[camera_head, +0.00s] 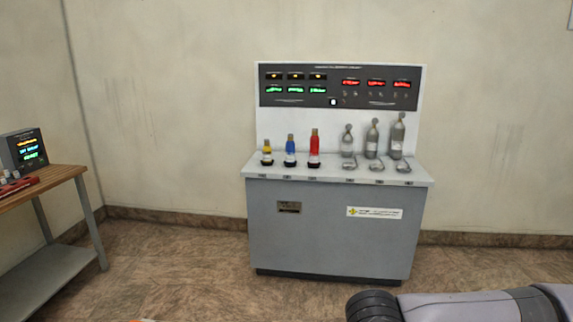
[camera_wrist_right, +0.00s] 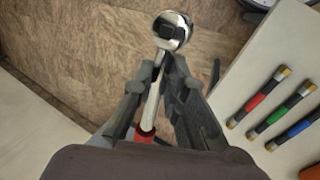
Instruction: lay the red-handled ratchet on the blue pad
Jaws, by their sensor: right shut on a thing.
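In the right wrist view, my right gripper (camera_wrist_right: 156,80) is shut on the red-handled ratchet (camera_wrist_right: 172,31). Its round chrome head sticks out beyond the fingertips, and its shaft runs back between the fingers. A bit of the red handle (camera_wrist_right: 144,133) shows near the palm; the rest is hidden. The ratchet is held in the air above the brown floor. In the head view, only part of my right arm shows at the bottom right. My left gripper is in neither view. I see no blue pad in either view.
In the right wrist view, a pale surface (camera_wrist_right: 235,158) at the right bears red, green and blue banded rods (camera_wrist_right: 293,123). In the head view, a grey cabinet (camera_head: 325,230) with gauges stands against the wall. A wooden bench (camera_head: 60,176) is at the left. The floor between is clear.

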